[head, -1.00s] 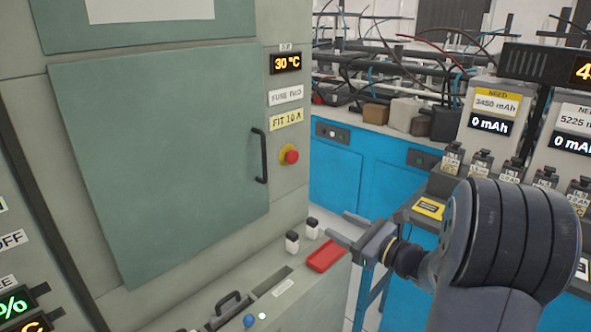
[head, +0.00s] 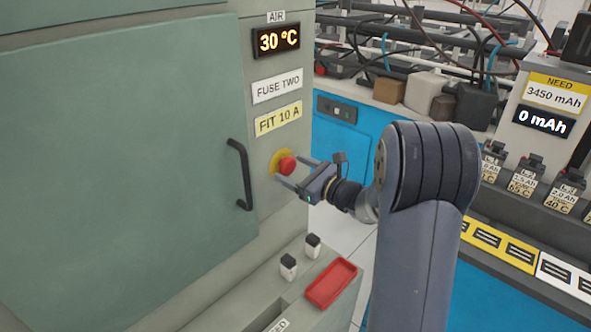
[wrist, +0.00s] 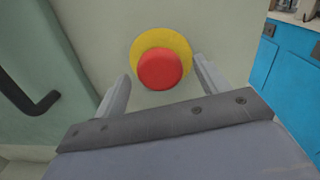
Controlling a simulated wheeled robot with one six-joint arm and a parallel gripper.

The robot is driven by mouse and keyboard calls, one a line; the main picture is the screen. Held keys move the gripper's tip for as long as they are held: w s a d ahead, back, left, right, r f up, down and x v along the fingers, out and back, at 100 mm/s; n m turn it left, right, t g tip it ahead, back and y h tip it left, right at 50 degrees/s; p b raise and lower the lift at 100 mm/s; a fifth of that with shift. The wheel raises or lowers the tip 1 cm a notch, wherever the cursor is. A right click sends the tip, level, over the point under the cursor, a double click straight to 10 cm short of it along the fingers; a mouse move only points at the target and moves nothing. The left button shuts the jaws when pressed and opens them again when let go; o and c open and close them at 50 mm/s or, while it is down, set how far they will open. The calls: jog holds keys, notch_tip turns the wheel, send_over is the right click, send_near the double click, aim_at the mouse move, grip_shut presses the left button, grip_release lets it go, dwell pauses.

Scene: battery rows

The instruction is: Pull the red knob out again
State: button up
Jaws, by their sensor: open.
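The red knob (head: 287,165) sits on a yellow round plate (head: 276,160) on the grey-green cabinet's front, to the right of the black door handle. In the wrist view the red knob (wrist: 160,70) lies straight ahead, just beyond and between the finger ends, with the yellow ring (wrist: 162,36) around it. My gripper (head: 293,173) is open, with one finger on each side of the knob in the picture. It holds nothing. Whether a finger touches the knob I cannot tell. It also shows in the wrist view (wrist: 160,82).
The black door handle (head: 240,175) stands out left of the knob. Below, a ledge carries two small fuses (head: 289,266) and a red tray (head: 331,284). Labels (head: 278,119) and a 30 °C display (head: 277,40) are above. Blue benches (head: 350,143) stand behind at the right.

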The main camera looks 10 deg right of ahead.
jog(key=c, duration=1.4)
jog(key=shift+s+d+f+b, duration=0.1)
jog(key=shift+s+d+b, duration=0.25)
jog(key=shift+s+b, duration=0.1)
jog(key=shift+s+d, duration=0.25)
jog(key=shift+s, duration=0.1)
jog(key=o, duration=1.4)
jog(key=shift+s, duration=0.1)
